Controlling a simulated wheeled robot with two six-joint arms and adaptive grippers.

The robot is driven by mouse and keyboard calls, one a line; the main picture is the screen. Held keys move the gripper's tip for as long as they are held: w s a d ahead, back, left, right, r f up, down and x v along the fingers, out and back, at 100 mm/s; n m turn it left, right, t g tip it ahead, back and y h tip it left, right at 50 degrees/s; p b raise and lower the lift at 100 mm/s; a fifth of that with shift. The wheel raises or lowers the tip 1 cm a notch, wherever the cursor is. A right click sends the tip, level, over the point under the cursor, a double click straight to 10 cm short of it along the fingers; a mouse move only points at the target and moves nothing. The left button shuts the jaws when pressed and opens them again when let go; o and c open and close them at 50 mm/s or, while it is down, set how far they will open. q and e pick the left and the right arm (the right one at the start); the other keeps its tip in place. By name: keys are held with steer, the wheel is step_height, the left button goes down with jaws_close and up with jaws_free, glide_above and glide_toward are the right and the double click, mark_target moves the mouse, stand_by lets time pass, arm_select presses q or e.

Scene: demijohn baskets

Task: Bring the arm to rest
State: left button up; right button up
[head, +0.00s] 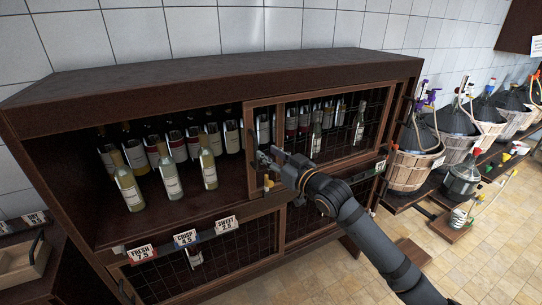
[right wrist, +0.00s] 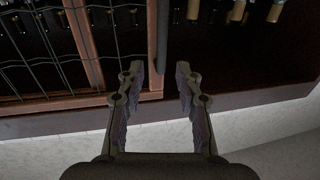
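My right arm comes in from the lower right in the head view. Its gripper (head: 266,164) is in front of the dark wooden cabinet, close to the left edge of a wire-mesh door (head: 335,128). In the right wrist view the right gripper (right wrist: 160,82) is open, with a clear gap between its fingers. A dark upright bar (right wrist: 162,38), seemingly the door's handle, shows in line with that gap. Whether a finger touches it, I cannot tell. Nothing is held. My left gripper is not in view.
The cabinet's (head: 230,72) left upper bay is open, with several bottles (head: 168,178) inside. Price tags (head: 185,238) line the shelf edge. Wicker demijohn baskets (head: 410,170) stand on a bench at the right. A wooden tray (head: 22,262) is at lower left. Tiled floor (head: 480,265) is clear at lower right.

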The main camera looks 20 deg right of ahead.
steer(key=shift+s, duration=0.15)
stand_by(0.3)
